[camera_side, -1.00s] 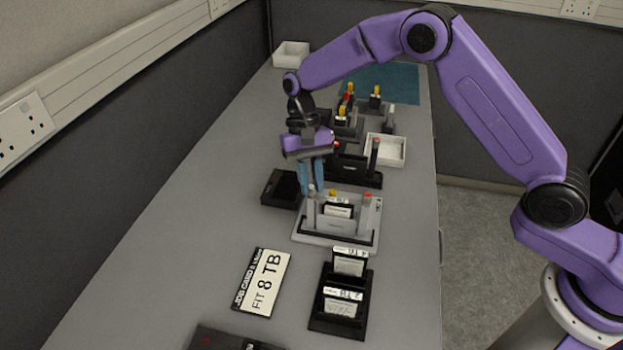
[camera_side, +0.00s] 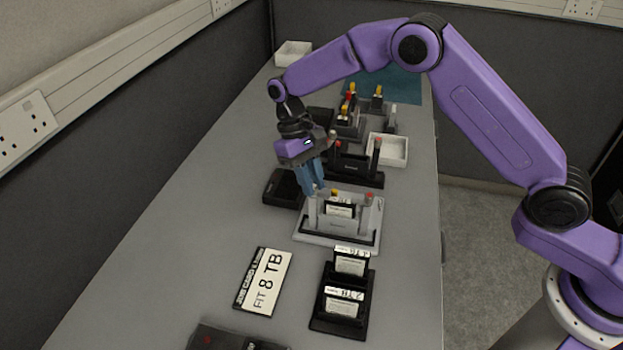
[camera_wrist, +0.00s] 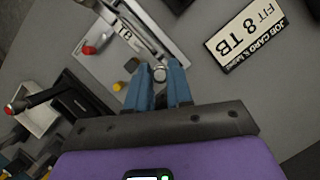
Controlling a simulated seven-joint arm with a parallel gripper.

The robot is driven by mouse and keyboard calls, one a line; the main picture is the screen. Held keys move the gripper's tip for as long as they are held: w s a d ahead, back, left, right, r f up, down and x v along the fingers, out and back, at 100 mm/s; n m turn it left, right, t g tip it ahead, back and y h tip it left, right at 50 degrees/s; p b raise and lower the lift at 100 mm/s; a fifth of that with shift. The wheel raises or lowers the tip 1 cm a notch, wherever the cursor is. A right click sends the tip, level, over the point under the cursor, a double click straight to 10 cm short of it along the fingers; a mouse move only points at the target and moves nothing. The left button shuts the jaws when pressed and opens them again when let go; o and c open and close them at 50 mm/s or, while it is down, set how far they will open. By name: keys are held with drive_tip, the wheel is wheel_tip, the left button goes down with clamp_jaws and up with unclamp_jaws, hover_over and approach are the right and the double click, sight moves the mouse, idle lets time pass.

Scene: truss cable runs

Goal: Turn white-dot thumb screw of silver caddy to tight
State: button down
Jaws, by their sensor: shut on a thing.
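The silver caddy (camera_side: 302,232) stands on the bench in the middle of the side view, holding a drive with a pale label. It also shows at the top of the wrist view (camera_wrist: 106,68). My gripper (camera_side: 314,194) is at the top of the caddy's left post, tilted, with its blue fingers pointing down. In the wrist view my gripper (camera_wrist: 159,82) has its fingertips on either side of a pale round screw head, the white-dot thumb screw (camera_wrist: 159,73), and is shut on it. The fingers hide most of this screw in the side view. Its dot is too small to read.
A red-topped screw (camera_side: 369,196) is on the caddy's right post. A black caddy (camera_side: 355,170) stands close behind, and a black drive holder (camera_side: 340,312) in front. The job card (camera_side: 264,282) reads "FIT 8 TB".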

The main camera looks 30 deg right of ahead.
drive_tip(key=c, duration=1)
unclamp_jaws()
drive_tip(key=v, duration=1.2)
